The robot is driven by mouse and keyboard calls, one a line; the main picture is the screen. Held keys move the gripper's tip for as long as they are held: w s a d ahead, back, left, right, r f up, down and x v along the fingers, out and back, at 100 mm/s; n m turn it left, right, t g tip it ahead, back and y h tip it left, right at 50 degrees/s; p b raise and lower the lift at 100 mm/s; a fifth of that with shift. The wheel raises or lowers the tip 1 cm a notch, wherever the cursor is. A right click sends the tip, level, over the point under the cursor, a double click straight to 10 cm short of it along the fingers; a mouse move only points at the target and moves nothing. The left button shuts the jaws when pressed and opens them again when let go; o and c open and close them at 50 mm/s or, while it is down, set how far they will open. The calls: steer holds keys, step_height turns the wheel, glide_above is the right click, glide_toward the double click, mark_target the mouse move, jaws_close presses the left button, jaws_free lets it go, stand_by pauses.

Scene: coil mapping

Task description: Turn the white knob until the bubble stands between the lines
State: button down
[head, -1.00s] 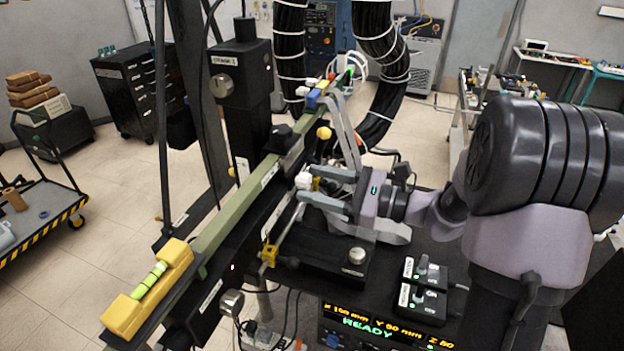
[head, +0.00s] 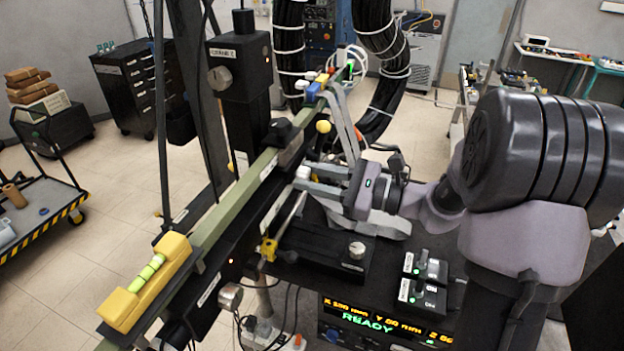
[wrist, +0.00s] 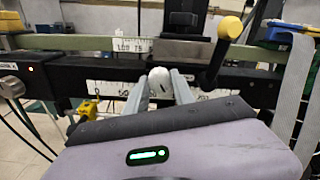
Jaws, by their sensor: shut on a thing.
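The white knob (wrist: 163,82) sits on the front of the dark rail, between my two fingers in the wrist view. My gripper (wrist: 160,78) is shut on it. A yellow spirit level (head: 123,306) lies on the near left end of the long green beam (head: 228,215). Its green vial (head: 147,273) shows dark lines; the bubble's exact place between them is too small to tell.
A yellow ball-ended lever (wrist: 230,27) stands right of the knob, with pale straps (wrist: 293,90) beyond it. A black box with a silver knob (head: 356,250) and two switch boxes (head: 425,267) lie below my arm. A display (head: 370,320) reads READY.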

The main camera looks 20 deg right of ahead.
steer(key=n+b, duration=0.3)
steer(key=b, duration=0.2)
steer(key=n+b, duration=0.2)
steer(key=b, duration=0.3)
steer(key=n+b, duration=0.3)
steer(key=b, duration=0.2)
steer(key=shift+f+n, duration=0.3)
steer(key=n+b, duration=0.1)
steer(key=b, duration=0.2)
steer(key=shift+r+n, duration=0.2)
steer(key=shift+n, duration=0.2)
steer(key=shift+r+b, duration=0.1)
steer(key=shift+b, duration=0.2)
steer(key=c, duration=1.1)
jaws_free()
steer(key=shift+o, duration=0.2)
